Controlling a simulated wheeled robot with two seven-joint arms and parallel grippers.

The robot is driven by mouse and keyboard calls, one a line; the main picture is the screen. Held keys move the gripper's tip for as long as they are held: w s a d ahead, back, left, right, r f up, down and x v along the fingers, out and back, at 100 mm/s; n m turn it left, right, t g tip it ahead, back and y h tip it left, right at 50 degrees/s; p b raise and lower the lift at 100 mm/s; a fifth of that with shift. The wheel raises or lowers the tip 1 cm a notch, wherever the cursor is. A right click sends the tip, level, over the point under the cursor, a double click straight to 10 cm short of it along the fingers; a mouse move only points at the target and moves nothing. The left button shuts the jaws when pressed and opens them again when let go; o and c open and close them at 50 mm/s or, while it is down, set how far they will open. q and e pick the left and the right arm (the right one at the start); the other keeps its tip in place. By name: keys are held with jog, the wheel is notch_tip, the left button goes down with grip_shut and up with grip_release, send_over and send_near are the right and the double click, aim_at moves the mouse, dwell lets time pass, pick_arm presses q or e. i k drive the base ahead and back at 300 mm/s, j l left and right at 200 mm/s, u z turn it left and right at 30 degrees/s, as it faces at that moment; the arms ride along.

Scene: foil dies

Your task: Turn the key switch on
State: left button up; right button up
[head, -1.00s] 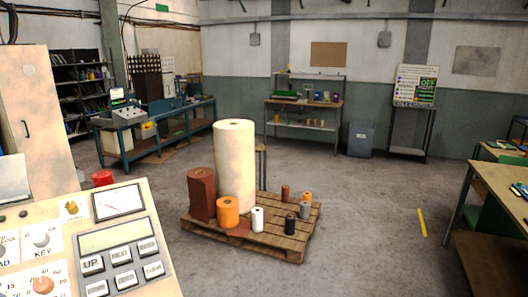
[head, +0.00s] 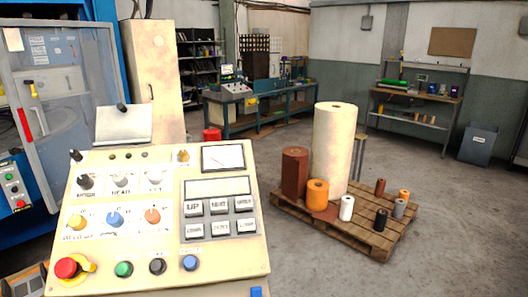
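The cream control panel (head: 165,267) fills the lower left of the head view, tilted towards me. In its upper row of switches, the silver switch (head: 154,177) at the right end appears to be the one over the KEY label. Two more switches, one dark (head: 85,182) and one silver (head: 121,179), sit to its left. The key switch is too small for me to tell its position. Neither of my grippers is in view.
The panel also carries a red stop button (head: 67,267), coloured knobs, a keypad (head: 219,218) and a gauge (head: 223,157). A blue-framed machine (head: 50,95) stands behind at left. A pallet (head: 345,235) with rolls stands to the right. Open floor lies beyond.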

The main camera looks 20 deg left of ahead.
aim_at(154, 176)
jog(key=u, duration=1.45)
jog(key=i+l, duration=0.15)
jog(key=l, duration=0.15)
